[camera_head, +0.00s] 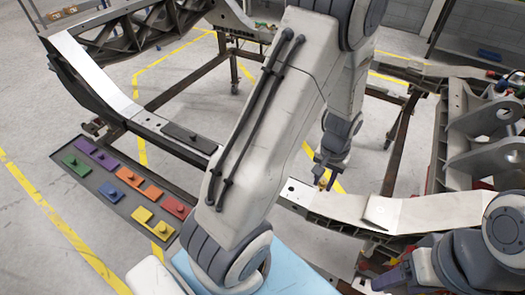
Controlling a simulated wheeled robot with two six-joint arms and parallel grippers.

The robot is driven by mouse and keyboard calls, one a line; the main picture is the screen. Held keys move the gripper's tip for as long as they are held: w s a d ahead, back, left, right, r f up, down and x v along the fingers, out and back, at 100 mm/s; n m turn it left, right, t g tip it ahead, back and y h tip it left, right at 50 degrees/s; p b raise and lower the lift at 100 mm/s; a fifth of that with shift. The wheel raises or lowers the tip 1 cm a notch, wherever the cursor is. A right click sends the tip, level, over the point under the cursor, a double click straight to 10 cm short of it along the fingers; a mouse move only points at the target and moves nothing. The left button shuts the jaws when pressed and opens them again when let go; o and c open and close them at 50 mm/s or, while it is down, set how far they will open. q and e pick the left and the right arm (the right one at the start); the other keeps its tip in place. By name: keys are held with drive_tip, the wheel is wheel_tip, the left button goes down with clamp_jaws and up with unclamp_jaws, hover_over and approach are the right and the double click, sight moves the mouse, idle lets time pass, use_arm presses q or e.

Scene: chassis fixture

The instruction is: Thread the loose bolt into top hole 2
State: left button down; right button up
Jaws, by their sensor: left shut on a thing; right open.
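My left gripper (322,174) points down over the chassis rail, at the near end of its white plate (350,205). It is shut on a small brass-coloured bolt (323,183), of which only a little shows. The bolt looks close above the plate, but I cannot tell whether it touches it. A small dark hole (291,188) shows in the plate to the left of the bolt. Which hole is top hole 2 cannot be told here. My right gripper (385,280) is at the lower right, apart from the rail, open; its fingertips are small and partly unclear.
My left arm hides the middle of the rail. A dark tray (92,180) with several coloured blocks lies at the left. A grey bracket structure (480,130) stands at the right. A blue surface (300,278) is at the bottom. Open floor with yellow lines surrounds the frame.

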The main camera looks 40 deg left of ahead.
use_arm(q)
drive_tip(key=s+a+f+n+p, duration=0.1)
drive_tip(key=a+n, duration=0.7)
drive_tip(key=n, duration=0.6)
drive_tip(key=s+a+f+n+p, duration=0.1)
drive_tip(key=s+a+n, duration=0.1)
drive_tip(key=a+n, duration=0.9)
drive_tip(key=shift+w+d+f+n+b, duration=0.1)
drive_tip(key=shift+d+f+n+b, duration=0.35)
drive_tip(key=shift+f+b, duration=0.25)
drive_tip(key=shift+s+d+f+n+b, duration=0.1)
drive_tip(key=shift+d+f+n+b, duration=0.4)
drive_tip(key=shift+f, duration=0.25)
drive_tip(key=shift+w+d+f+n+b, duration=0.1)
drive_tip(key=shift+d+f+n+b, duration=0.4)
drive_tip(key=shift+f, duration=0.25)
drive_tip(key=shift+f, duration=0.15)
drive_tip(key=shift+f+b, duration=0.5)
drive_tip(key=shift+f, duration=0.05)
drive_tip(key=shift+f, duration=0.1)
drive_tip(key=shift+f+b, duration=0.45)
drive_tip(key=shift+f, duration=0.15)
